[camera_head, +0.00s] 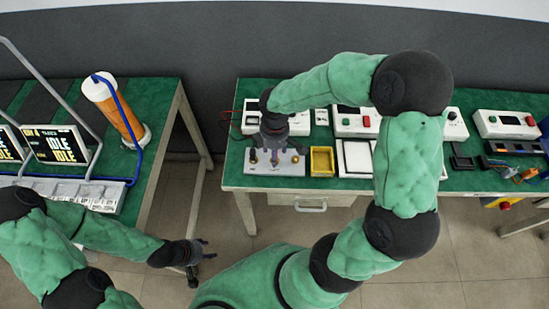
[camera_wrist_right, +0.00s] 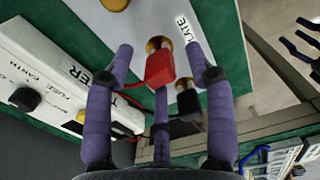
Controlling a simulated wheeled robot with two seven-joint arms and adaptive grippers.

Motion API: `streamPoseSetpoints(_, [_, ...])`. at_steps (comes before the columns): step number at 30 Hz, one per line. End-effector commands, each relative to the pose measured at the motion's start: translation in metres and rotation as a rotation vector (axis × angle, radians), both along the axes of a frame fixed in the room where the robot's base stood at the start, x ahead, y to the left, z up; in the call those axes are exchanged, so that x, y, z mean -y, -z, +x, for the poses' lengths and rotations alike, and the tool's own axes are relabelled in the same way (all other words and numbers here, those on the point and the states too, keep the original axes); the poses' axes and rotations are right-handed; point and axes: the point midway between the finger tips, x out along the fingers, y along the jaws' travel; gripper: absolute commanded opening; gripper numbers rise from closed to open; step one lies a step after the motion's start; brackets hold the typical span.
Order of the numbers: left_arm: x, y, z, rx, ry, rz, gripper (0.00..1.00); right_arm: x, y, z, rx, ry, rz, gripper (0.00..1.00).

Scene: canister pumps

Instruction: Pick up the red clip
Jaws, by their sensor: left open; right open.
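The red clip (camera_wrist_right: 160,67) sits on a brass post in the right wrist view, on a grey block whose label reads "PLATE". My right gripper (camera_wrist_right: 158,50) is open, its purple fingers spread around the clip without visibly closing on it. In the head view, my right gripper (camera_head: 273,150) reaches down over the grey block (camera_head: 290,168); the clip is hard to make out there. A black clip (camera_wrist_right: 190,101) lies beside the red one. My left gripper (camera_head: 196,252) is open and empty, away from the bench, between the two tables.
A yellow tray (camera_head: 322,175) stands right of the grey block. White instrument boxes (camera_head: 355,133) line the back of the green bench. A white tester (camera_wrist_right: 45,75) with a black knob is close beside my right fingers. An orange cylinder (camera_head: 108,98) stands on the left table.

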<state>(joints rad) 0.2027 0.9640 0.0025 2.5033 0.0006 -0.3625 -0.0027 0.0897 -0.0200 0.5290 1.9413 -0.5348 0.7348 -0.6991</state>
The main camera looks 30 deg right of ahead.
Motion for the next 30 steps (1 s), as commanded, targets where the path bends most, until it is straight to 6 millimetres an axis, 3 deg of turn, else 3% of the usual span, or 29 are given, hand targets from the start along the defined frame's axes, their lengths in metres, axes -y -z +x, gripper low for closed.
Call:
streamPoseSetpoints(8, [0.0,0.001,0.0,0.0,0.0,0.0,0.49,0.0,0.004,0.001,0.003,0.002,0.001,0.52])
streamPoseSetpoints(12, [0.0,0.001,0.0,0.001,0.0,0.0,0.49,0.0,0.004,0.001,0.002,0.002,0.0,0.13])
streamPoseSetpoints(14, [0.0,0.001,0.0,0.0,0.0,0.0,0.49,0.0,0.004,0.001,0.002,0.001,0.0,0.0])
streamPoseSetpoints(30, [0.0,-0.002,0.0,0.0,0.0,0.0,0.49,0.0,-0.005,0.001,0.004,0.001,0.0,0.0])
